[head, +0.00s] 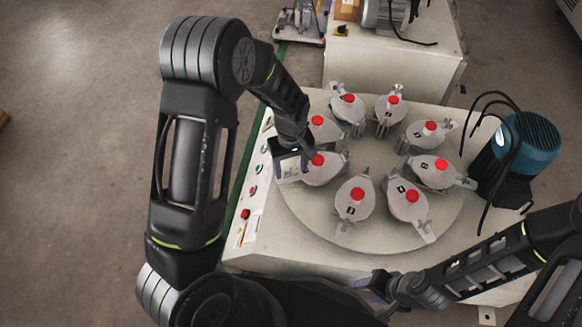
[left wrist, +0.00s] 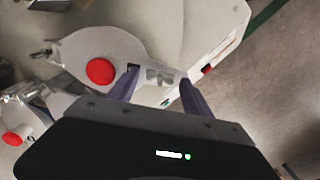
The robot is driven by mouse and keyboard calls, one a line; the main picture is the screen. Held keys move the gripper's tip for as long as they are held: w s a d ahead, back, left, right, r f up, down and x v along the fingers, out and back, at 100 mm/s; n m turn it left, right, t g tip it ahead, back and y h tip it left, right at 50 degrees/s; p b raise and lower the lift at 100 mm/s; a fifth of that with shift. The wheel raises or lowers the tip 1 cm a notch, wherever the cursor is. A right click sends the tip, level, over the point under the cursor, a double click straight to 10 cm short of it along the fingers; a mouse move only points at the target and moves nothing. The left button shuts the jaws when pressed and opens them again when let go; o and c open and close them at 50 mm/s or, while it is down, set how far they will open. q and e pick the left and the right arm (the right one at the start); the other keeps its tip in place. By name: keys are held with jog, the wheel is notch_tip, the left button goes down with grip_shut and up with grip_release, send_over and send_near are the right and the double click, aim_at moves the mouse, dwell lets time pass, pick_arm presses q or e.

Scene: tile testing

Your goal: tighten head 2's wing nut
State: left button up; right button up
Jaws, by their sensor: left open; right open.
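Several grey clamp-like heads with red knobs stand in a ring on a round plate (head: 375,178). My left gripper (head: 290,168) is at the outer end of the left-hand head (head: 325,172); its number cannot be read. In the left wrist view this head (left wrist: 97,45) has a red knob (left wrist: 100,71). My open left fingers (left wrist: 160,84) stand either side of its narrow outer end, where a small grey piece, apparently the wing nut (left wrist: 160,76), shows between them. Contact cannot be told. My right gripper (head: 376,284) is open and empty by the machine's front edge.
A blue motor (head: 530,142) with black cables stands at the right of the machine top (head: 300,240). A control panel with buttons (head: 250,190) runs along the left side. Another machine (head: 400,65) stands behind.

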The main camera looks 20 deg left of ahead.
pick_arm(q)
grip_shut()
dwell(0.7)
